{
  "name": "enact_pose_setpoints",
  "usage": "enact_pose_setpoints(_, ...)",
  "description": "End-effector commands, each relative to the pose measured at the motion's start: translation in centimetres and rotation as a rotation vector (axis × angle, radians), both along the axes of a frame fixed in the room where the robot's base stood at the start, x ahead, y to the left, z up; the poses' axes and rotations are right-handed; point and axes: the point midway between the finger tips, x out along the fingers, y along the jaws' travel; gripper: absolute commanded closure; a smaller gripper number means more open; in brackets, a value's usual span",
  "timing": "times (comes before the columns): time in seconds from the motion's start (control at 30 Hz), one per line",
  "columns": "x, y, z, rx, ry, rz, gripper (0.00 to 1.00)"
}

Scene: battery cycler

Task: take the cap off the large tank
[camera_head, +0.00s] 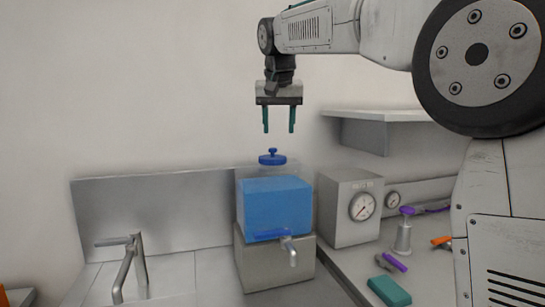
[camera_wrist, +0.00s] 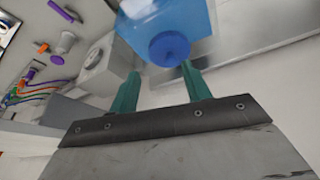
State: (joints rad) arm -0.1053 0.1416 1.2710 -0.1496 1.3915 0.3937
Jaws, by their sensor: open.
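The large tank (camera_head: 275,207) is a clear box of blue liquid with a tap (camera_head: 291,252) low on its front. It stands on a grey block. Its blue cap (camera_head: 272,159) with a small knob sits on top. In the wrist view the cap (camera_wrist: 169,48) shows just beyond the fingertips, over the blue tank (camera_wrist: 150,17). My gripper (camera_head: 279,130) is open and empty, pointing down, above the cap and apart from it. Its two teal fingers also show in the wrist view (camera_wrist: 160,85).
A grey box with a dial (camera_head: 345,190) stands right of the tank, below a wall shelf (camera_head: 390,115). A purple-topped metal piece (camera_head: 404,232) and a teal block (camera_head: 389,291) are on the right counter. A sink tap (camera_head: 130,262) stands at left. The space around the gripper is clear.

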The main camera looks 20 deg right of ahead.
Motion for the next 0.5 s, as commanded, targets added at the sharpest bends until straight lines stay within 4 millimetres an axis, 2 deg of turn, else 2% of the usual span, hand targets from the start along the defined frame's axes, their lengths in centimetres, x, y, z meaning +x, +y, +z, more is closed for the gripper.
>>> enact_pose_setpoints(0.03, 1.2, 0.2, 0.2, 0.000, -0.007, -0.007, 0.52)
enact_pose_setpoints(0.1, 2.2, 0.4, 0.5, 0.001, -0.017, -0.017, 0.52)
enact_pose_setpoints(0.2, 3.0, 0.5, 0.4, 0.002, -0.024, -0.024, 0.52)
enact_pose_setpoints(0.5, 4.1, 0.3, -2.6, 0.001, -0.024, -0.026, 0.52)
